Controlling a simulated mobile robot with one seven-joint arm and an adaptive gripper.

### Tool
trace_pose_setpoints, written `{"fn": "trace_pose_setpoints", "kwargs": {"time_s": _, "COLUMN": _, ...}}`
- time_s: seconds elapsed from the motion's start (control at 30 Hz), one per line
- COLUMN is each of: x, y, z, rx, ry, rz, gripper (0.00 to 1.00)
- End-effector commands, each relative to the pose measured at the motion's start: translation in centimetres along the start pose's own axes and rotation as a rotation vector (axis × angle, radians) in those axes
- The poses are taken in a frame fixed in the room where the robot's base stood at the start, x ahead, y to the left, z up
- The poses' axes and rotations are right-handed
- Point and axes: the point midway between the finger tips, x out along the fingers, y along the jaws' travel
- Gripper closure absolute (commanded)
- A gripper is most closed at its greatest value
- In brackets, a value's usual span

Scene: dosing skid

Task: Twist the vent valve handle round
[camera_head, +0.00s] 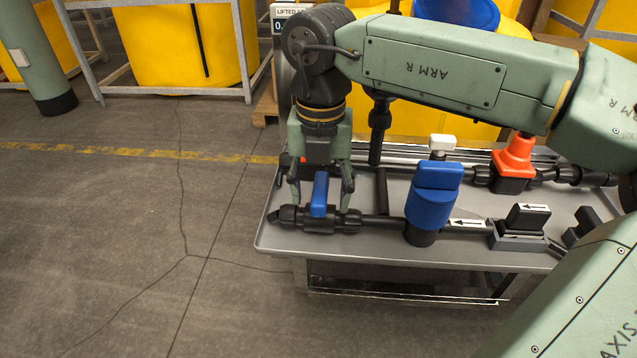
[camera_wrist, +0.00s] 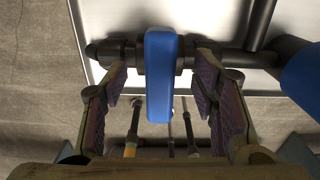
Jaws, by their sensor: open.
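The vent valve handle, a blue lever (camera_head: 319,195), stands on a black valve body (camera_head: 293,217) at the left front of the skid. In the wrist view the blue handle (camera_wrist: 160,75) runs lengthwise between the fingers. My gripper (camera_head: 321,200) points down over the handle, with one finger on each side. It is open, and a gap shows between the handle and each finger pad in the wrist view (camera_wrist: 163,92). The handle appears not to be touched. The far side of the valve body is partly hidden by my gripper.
A blue upright cylinder unit (camera_head: 433,205) stands right of the valve on the same pipe. An orange-topped valve (camera_head: 514,158) and a black block with an arrow label (camera_head: 527,218) are farther right. The grey skid tray (camera_head: 385,243) has a front edge close by. Floor at left is clear.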

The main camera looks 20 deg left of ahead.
Motion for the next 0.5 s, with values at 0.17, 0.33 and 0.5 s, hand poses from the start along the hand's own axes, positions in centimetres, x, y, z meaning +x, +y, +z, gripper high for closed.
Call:
{"fn": "trace_pose_setpoints", "kwargs": {"time_s": 0.17, "x": -0.7, "y": 0.0, "z": 0.0, "rx": 0.0, "ry": 0.0, "rz": 0.0, "gripper": 0.47}}
{"fn": "trace_pose_setpoints", "kwargs": {"time_s": 0.33, "x": -2.4, "y": 0.0, "z": 0.0, "rx": 0.0, "ry": -0.001, "rz": 0.0, "gripper": 0.47}}
{"fn": "trace_pose_setpoints", "kwargs": {"time_s": 0.5, "x": -4.1, "y": 0.0, "z": 0.0, "rx": 0.001, "ry": -0.001, "rz": -0.001, "gripper": 0.47}}
